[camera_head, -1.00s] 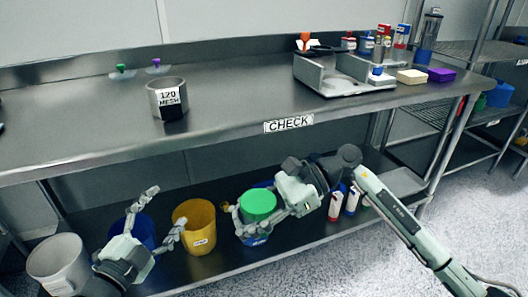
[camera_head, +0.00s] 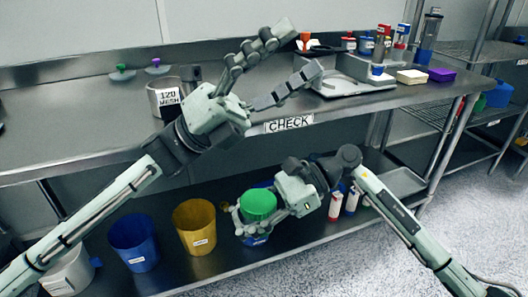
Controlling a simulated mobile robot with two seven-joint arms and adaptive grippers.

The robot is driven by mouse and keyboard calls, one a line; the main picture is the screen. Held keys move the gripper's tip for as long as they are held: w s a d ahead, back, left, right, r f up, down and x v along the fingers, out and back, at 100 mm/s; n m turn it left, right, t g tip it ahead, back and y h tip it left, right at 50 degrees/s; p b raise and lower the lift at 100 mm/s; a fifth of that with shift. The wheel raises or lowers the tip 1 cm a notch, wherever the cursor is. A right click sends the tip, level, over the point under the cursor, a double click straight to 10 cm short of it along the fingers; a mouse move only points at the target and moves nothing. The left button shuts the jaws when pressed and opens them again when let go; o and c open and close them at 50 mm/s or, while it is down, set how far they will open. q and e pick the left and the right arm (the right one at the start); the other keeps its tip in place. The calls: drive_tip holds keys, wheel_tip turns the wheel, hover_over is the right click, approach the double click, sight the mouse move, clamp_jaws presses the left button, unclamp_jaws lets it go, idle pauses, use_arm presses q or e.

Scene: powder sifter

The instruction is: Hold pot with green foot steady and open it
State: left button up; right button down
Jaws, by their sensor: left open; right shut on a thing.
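The pot with the green foot (camera_head: 258,204) shows as a round green end facing up, low over the lower shelf. My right gripper (camera_head: 250,220) is shut on it, with its fingers around the sides. Blue with a white label shows just below the green; I cannot tell whether it is part of the pot or a bucket under it. My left gripper (camera_head: 303,50) is open and empty, raised in front of the table top, above and apart from the pot. Its fingers point up and right.
A steel sieve marked 120 mesh (camera_head: 163,98) stands on the table, partly behind my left gripper. Green (camera_head: 122,73) and purple (camera_head: 157,67) knobbed pieces lie behind it. A blue bucket (camera_head: 134,243) and a yellow bucket (camera_head: 195,227) stand on the lower shelf.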

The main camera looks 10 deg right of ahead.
use_arm(q)
drive_tip(key=s+d+m+g+y, duration=0.5)
drive_tip(key=s+d+m+y, duration=0.1)
drive_tip(key=s, duration=0.1)
drive_tip(key=t+y, duration=1.1)
drive_tip(key=y, duration=0.8)
hover_over(263, 199)
wheel_tip(263, 199, down, 15)
drive_tip(key=shift+d+f, duration=0.1)
drive_tip(key=shift+f, duration=0.1)
wheel_tip(263, 199, down, 8)
drive_tip(key=shift+r, duration=0.1)
